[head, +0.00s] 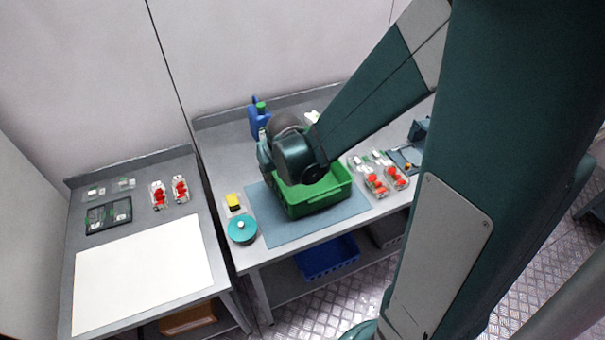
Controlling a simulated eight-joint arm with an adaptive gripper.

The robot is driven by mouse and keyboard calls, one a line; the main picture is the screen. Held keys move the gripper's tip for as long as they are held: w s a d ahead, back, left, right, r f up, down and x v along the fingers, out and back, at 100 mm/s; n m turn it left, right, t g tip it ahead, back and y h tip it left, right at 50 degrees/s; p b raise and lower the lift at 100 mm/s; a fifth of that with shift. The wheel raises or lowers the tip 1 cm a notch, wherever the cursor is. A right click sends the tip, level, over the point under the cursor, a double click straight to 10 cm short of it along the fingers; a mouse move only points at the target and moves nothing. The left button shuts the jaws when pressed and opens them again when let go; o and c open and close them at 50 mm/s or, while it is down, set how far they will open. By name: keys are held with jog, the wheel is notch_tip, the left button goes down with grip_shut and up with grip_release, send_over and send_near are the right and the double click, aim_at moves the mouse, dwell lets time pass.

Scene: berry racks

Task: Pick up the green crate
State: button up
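The green crate (318,203) stands on a blue-grey mat (288,232) on the right-hand table, upright. My arm reaches over it from the right, and its dark wrist covers the crate's back left part. My gripper is hidden behind the wrist, so I cannot see its fingers or whether they touch the crate. The visible part of the crate's inside looks empty.
A blue jug (257,122) stands behind the crate. A teal round container (242,230) and a yellow item (233,201) are left of the mat. Clear punnets with red berries (376,184) lie to the right. A white board (143,275) covers the left table's front.

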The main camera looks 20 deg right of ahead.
jog(key=shift+x, duration=2)
jog(key=shift+s, duration=0.1)
grip_shut()
